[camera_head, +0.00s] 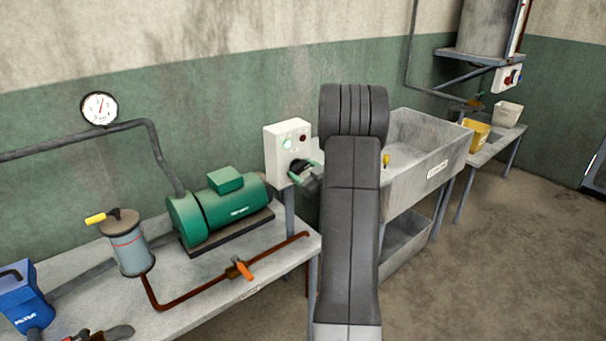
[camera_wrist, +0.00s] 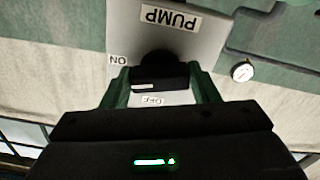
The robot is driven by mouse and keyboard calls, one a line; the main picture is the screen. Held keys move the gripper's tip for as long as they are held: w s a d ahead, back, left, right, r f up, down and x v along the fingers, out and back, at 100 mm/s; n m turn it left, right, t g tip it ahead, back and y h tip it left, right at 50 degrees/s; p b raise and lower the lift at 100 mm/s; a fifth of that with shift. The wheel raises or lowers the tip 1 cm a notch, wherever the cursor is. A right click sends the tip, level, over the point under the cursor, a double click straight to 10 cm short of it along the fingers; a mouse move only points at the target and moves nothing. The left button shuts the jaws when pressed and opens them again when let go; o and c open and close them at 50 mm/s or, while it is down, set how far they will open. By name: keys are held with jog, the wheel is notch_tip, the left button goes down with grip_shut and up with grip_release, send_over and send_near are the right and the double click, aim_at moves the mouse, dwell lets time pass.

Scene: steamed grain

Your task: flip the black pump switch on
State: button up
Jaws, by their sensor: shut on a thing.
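The pump switch box (camera_head: 273,155) is white and stands behind the bench, left of my arm. It has a green lamp (camera_head: 287,143), which looks bright, and a dark red lamp (camera_head: 303,138). In the wrist view the box (camera_wrist: 205,45) appears upside down, with a PUMP label (camera_wrist: 170,18), an ON label (camera_wrist: 118,60) and an OFF label (camera_wrist: 152,100). The black switch (camera_wrist: 160,78) lies crosswise there, its white mark on the left part. My gripper (camera_wrist: 162,88) is shut on it, one green finger on each side. In the head view my gripper (camera_head: 303,172) partly hides the switch.
A green motor pump (camera_head: 225,205) and a pipe with an orange-handled valve (camera_head: 240,268) are on the grey bench (camera_head: 205,290). A gauge (camera_head: 100,108) hangs on the wall. A concrete sink (camera_head: 435,160) stands right behind my arm. The floor at right is clear.

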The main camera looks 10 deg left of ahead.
jog(key=shift+m+b, duration=0.3)
jog(key=shift+m, duration=1.2)
jog(key=o, duration=1)
jog(key=b+v, duration=0.2)
jog(key=v, duration=1.2)
jog(key=shift+a+b, duration=0.1)
jog(key=shift+b, duration=0.3)
